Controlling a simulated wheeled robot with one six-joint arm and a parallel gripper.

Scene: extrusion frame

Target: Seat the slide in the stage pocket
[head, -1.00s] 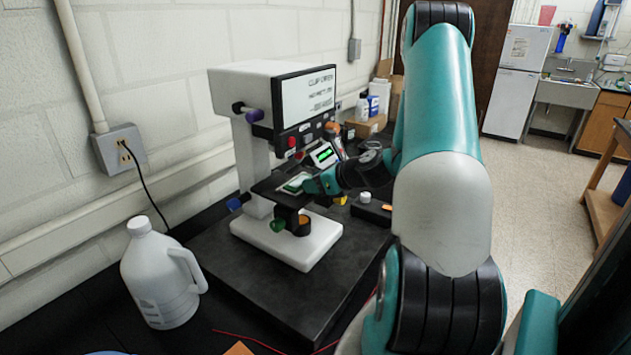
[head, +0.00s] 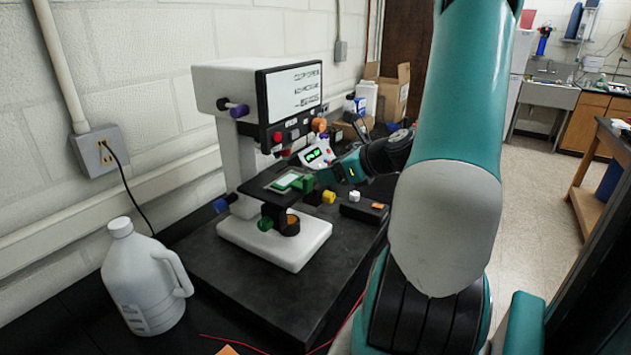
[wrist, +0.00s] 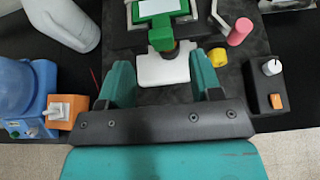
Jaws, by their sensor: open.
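The slide (head: 287,181) is a pale plate with green edges and a green grip block (head: 304,184) at its near end. It lies on the dark stage (head: 258,187) of a white microscope-like instrument. The slide also shows at the top edge of the wrist view (wrist: 158,8). Its far part is cut off there, so I cannot tell how fully it sits in the pocket. My gripper (wrist: 161,66) is open and empty, with its teal fingers apart and short of the green block. In the head view, my gripper (head: 338,171) is right of the stage.
A white jug (head: 143,280) stands left of the instrument. A black box with a white knob (wrist: 272,85) is right of my gripper. A blue device (wrist: 30,100) is at the wrist view's left. A yellow knob (wrist: 218,57) and pink cylinder (wrist: 240,31) are close to the stage.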

